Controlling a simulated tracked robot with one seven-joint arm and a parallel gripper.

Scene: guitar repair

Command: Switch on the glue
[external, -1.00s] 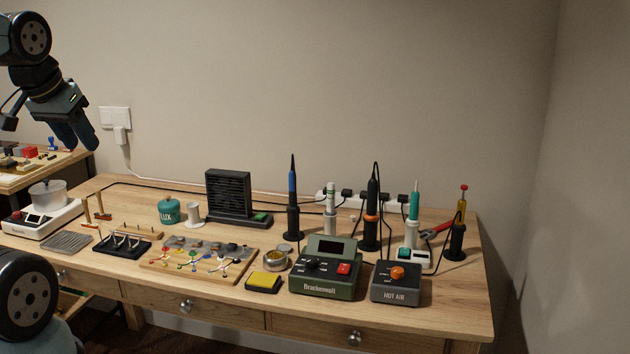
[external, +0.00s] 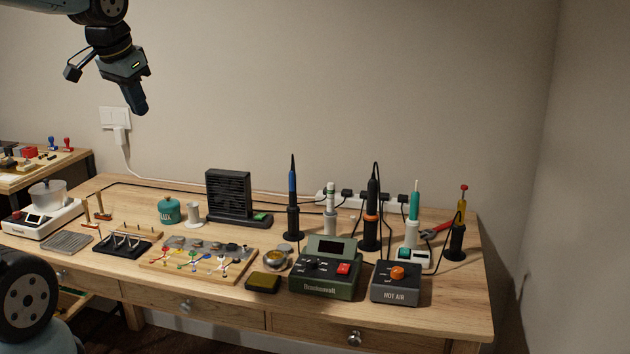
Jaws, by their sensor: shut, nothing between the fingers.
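A white glue heater (external: 40,220) with a pale pot (external: 47,194) on top stands at the left end of the workbench. Its front has a small dark display and a tiny red mark; whether it is on is too small to tell. My gripper (external: 141,110) is shut and empty. It points down in the air in front of the wall, well above the bench, to the right of the glue heater and higher than it.
Brushes on a rack (external: 97,212) and a grey ribbed pad (external: 68,242) are beside the heater. A teal flux tin (external: 169,210), a black fan unit (external: 229,195), a green soldering station (external: 326,272) and a hot air unit (external: 395,283) stand farther right. Space above the bench is free.

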